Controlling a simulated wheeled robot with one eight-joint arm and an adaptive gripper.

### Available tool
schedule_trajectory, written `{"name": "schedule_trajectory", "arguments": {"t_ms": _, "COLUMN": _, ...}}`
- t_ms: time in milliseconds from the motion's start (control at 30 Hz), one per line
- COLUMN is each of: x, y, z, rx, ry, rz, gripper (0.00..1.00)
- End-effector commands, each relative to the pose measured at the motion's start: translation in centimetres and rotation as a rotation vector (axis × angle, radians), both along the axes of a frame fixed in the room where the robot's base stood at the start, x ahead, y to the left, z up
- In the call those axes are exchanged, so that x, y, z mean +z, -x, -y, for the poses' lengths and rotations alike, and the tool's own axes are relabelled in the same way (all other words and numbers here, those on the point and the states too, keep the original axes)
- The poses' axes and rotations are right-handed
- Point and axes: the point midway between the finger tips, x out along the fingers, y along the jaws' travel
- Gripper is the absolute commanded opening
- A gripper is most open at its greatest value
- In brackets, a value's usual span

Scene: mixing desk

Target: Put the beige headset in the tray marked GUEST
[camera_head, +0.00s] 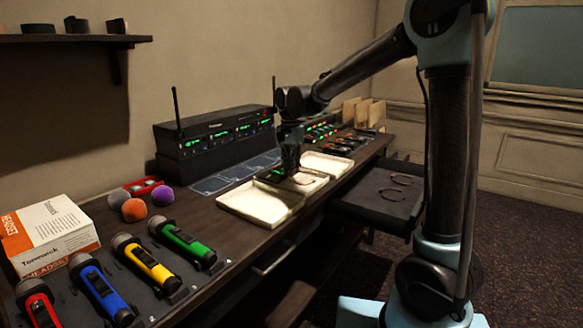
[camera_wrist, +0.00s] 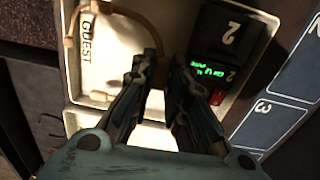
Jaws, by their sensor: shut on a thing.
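The tray marked GUEST (camera_wrist: 86,52) is a cream, shallow tray under my gripper (camera_wrist: 158,82) in the wrist view. The beige headset (camera_wrist: 150,28) arches over this tray, and its band runs down between my fingertips. My gripper is shut on the band; the exact contact is partly hidden by the fingers. A beige end of the headset shows near the tray's lower wall. In the head view my gripper (camera_head: 290,168) is low over the middle of three trays, with the headset (camera_head: 304,180) just beside it. I cannot tell whether the headset rests on the tray floor.
A black pack marked 2 (camera_wrist: 228,40) with a green display lies in the same tray. Cream trays stand to the left (camera_head: 250,207) and right (camera_head: 330,160). An open drawer (camera_head: 375,205) with headsets juts out in front. A black receiver rack (camera_head: 215,140) stands behind.

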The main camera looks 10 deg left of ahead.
Motion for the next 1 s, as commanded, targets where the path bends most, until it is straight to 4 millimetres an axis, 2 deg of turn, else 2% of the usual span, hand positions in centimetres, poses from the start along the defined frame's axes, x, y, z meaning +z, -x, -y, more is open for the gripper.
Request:
{"name": "schedule_trajectory", "arguments": {"t_ms": 533, "x": -1.03, "y": 0.11, "z": -0.08, "rx": 0.0, "ry": 0.0, "rz": 0.0, "gripper": 0.0}}
{"name": "schedule_trajectory", "arguments": {"t_ms": 1000, "x": -1.04, "y": 0.13, "z": -0.08, "rx": 0.0, "ry": 0.0, "rz": 0.0, "gripper": 0.0}}
